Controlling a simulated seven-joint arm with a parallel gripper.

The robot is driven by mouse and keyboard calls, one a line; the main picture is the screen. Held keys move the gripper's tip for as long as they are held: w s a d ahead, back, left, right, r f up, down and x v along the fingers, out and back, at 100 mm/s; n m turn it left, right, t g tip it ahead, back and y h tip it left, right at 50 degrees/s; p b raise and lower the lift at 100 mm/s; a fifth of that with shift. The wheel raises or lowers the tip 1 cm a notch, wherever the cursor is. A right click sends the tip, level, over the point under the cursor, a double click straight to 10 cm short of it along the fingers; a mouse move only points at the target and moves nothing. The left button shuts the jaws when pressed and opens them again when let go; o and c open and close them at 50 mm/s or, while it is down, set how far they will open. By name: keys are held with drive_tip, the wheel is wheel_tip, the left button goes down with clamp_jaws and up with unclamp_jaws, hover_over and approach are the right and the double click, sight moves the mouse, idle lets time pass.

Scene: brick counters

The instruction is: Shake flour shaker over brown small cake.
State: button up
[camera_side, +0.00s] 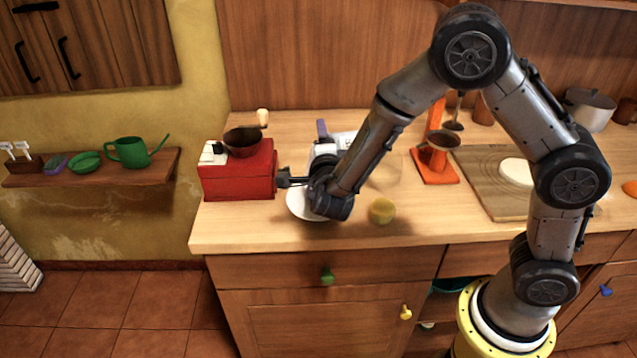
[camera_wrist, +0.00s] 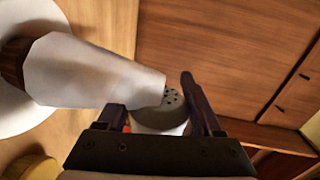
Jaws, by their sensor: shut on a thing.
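In the wrist view, the flour shaker (camera_wrist: 158,122) has a white body and a grey cap with holes. It sits between the fingers of my gripper (camera_wrist: 158,108), which is shut on it. A white faceted cone (camera_wrist: 90,75) widens from the cap towards a brown thing, probably the brown small cake (camera_wrist: 12,60), on a white plate (camera_wrist: 12,118). It looks like falling flour, but I cannot tell for sure. In the side view, my gripper (camera_side: 332,138) is above and behind the white plate (camera_side: 298,204). My wrist hides the cake there.
A red box (camera_side: 235,184) with a dark bowl (camera_side: 242,141) stands left of the plate. A small yellow thing (camera_side: 382,210) is to its right. An orange stand (camera_side: 436,165) and a wooden board (camera_side: 485,190) are farther right.

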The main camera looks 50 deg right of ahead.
drive_tip(key=shift+f, duration=0.95)
wheel_tip(320, 180, up, 9)
drive_tip(key=m+t+y, duration=0.1)
drive_tip(key=m+t, duration=0.1)
drive_tip(key=m, duration=1.2)
drive_tip(key=shift+w+a, duration=0.35)
drive_tip(key=shift+a, duration=0.1)
drive_tip(key=shift+f, duration=0.1)
